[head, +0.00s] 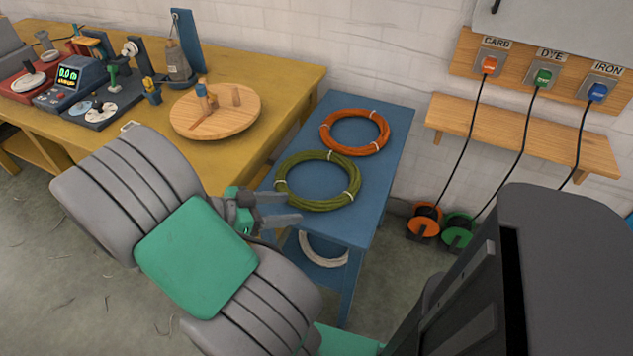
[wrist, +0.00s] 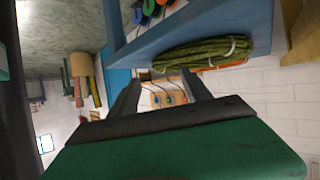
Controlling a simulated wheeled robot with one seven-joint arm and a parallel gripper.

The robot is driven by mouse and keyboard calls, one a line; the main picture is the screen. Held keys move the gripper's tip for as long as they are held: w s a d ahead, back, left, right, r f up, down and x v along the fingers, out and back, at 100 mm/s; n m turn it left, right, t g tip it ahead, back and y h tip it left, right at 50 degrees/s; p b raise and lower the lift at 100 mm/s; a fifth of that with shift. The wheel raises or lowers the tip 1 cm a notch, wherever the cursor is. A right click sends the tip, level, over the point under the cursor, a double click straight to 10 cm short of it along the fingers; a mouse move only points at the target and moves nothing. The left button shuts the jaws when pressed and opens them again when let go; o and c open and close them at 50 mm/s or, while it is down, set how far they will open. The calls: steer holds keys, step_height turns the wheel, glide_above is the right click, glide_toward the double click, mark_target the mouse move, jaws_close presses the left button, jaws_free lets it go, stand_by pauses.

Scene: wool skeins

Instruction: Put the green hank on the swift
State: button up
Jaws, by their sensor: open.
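The green hank (head: 318,205) is an olive ring with white ties, lying flat on the near part of a blue table (head: 385,165). It also shows edge-on at the upper right of the wrist view (wrist: 200,52). The likely swift is a round wooden disc with upright pegs (head: 215,122) on the yellow bench. My gripper (head: 293,206) is open and empty, at the left edge of the blue table by the hank's near-left side. Its two fingers (wrist: 163,80) show apart in the wrist view, with the hank beyond them. I cannot tell whether a finger touches the hank.
An orange hank (head: 354,147) lies behind the green one. A white hank (head: 323,258) is on the lower shelf. The yellow bench (head: 285,85) holds devices at its left and a weight on a blue stand (head: 180,60). Cords hang from labelled wall sockets (head: 543,78) at the right.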

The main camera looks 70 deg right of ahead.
mark_target(329, 203)
steer(key=shift+m+g, duration=0.4)
steer(key=shift+m, duration=0.1)
steer(key=x, duration=0.4)
steer(key=r+x, duration=0.1)
steer(key=x, duration=0.3)
steer(key=b+x, duration=0.1)
steer(key=x, duration=0.3)
steer(key=shift+s+d, duration=0.25)
steer(key=shift+s, duration=0.35)
jaws_close()
